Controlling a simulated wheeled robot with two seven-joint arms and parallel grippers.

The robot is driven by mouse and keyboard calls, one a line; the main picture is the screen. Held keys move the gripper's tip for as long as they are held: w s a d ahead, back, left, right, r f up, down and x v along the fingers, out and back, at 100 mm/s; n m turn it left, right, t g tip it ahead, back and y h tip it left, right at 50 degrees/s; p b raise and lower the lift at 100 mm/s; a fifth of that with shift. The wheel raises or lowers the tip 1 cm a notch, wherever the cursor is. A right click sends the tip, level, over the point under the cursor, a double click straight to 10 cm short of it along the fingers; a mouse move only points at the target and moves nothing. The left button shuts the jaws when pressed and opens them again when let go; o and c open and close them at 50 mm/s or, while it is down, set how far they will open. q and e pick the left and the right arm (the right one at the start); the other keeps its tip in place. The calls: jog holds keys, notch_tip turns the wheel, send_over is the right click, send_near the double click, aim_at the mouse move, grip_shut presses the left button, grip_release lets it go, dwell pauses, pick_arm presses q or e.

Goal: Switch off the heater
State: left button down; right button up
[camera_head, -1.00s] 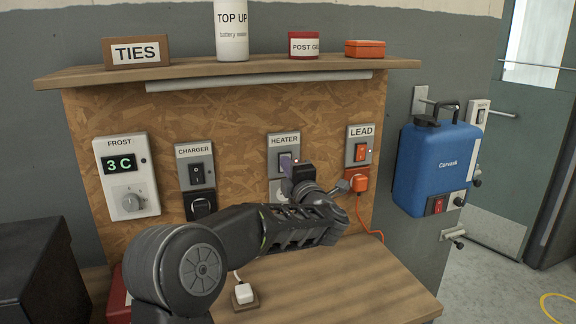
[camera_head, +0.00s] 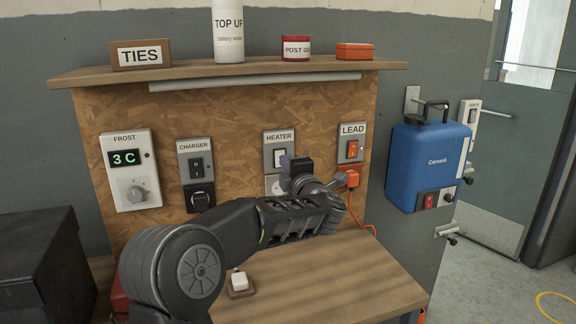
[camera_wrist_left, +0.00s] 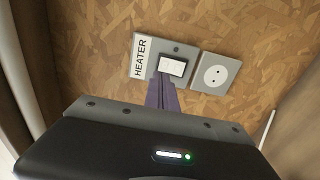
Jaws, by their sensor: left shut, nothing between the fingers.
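The heater switch (camera_head: 279,157) is a white rocker on a grey plate labelled HEATER, fixed to the chipboard panel. It also shows in the wrist view (camera_wrist_left: 172,66), with a small dark dot beside it on the plate. My left gripper (camera_head: 286,161) is shut and empty, its purple fingertips just in front of the rocker's right side. In the wrist view the shut fingertips (camera_wrist_left: 163,80) overlap the rocker's lower edge; I cannot tell whether they touch. The gripper hides part of the socket (camera_head: 273,185) below. My right gripper is not in view.
The lead switch (camera_head: 352,149) with its orange plug (camera_head: 347,178) is close on the right. The charger switch (camera_head: 196,165) and frost thermostat (camera_head: 130,170), reading 3 C, are on the left. A shelf (camera_head: 230,71) overhangs the panel. A blue tank (camera_head: 428,165) hangs at right.

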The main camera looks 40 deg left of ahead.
pick_arm(q)
jog(key=r+b+v, duration=0.1)
jog(key=b+v, duration=0.1)
jog(key=v, duration=0.7)
jog(key=shift+d+r, duration=0.15)
jog(key=shift+r, duration=0.05)
